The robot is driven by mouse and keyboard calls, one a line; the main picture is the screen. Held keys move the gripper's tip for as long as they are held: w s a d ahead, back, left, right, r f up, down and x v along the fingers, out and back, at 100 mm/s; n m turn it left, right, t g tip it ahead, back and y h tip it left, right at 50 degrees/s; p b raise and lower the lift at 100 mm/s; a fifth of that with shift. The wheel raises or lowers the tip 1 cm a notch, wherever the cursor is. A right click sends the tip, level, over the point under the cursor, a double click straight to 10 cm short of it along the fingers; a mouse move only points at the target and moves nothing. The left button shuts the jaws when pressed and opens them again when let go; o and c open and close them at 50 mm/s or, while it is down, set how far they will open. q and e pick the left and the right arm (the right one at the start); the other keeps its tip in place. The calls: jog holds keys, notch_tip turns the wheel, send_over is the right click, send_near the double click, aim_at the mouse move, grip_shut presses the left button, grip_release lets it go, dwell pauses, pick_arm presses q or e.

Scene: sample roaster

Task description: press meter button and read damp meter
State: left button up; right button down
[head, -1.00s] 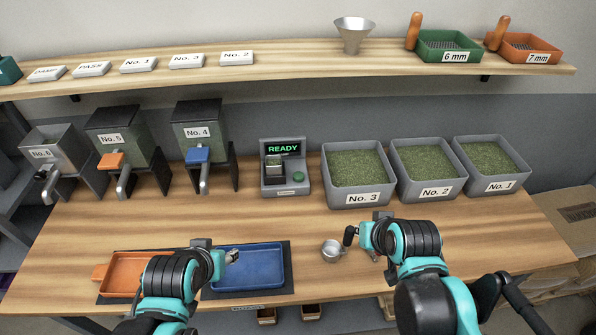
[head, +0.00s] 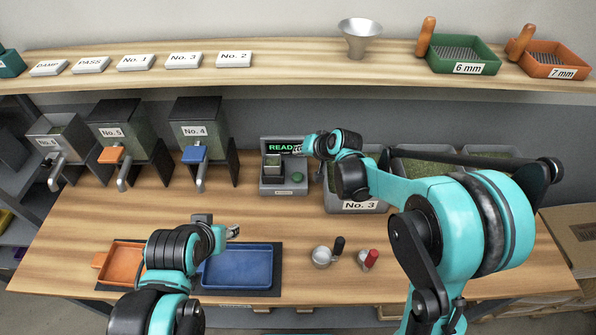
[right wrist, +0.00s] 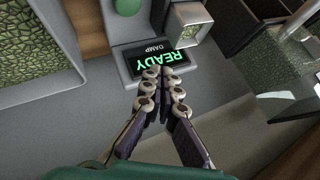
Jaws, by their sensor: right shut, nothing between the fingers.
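The damp meter (head: 272,187) is a grey box on the bench with a lit screen (head: 284,147), partly hidden by my right gripper in the head view. In the right wrist view its screen (right wrist: 155,58) reads "READY" over "DAMP", upside down. The round green button (head: 297,177) is on its front; it also shows in the right wrist view (right wrist: 127,7) at the top edge. A small metal cup with green contents (head: 272,168) sits in the meter. My right gripper (head: 312,147) is shut and empty beside the screen, fingertips (right wrist: 165,72) toward it. My left gripper (head: 232,232) is above the blue tray, its jaws unclear.
Grey bin No. 3 (head: 352,207) stands right of the meter, partly behind my right arm. Hopper No. 4 (head: 200,130) stands to its left. A blue tray (head: 240,270), a metal scoop (head: 322,256) and a red-handled tool (head: 367,260) lie near the front.

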aim_at(299, 177)
jog(key=shift+w+a+f, duration=0.1)
jog(key=shift+a, duration=0.05)
jog(key=shift+f, duration=0.15)
notch_tip(299, 177, down, 8)
jog(key=b, duration=0.6)
jog(key=shift+f+b, duration=0.25)
jog(key=shift+b, duration=0.1)
dwell(1.1)
jog(key=shift+f+b, duration=0.35)
jog(key=shift+f, duration=0.05)
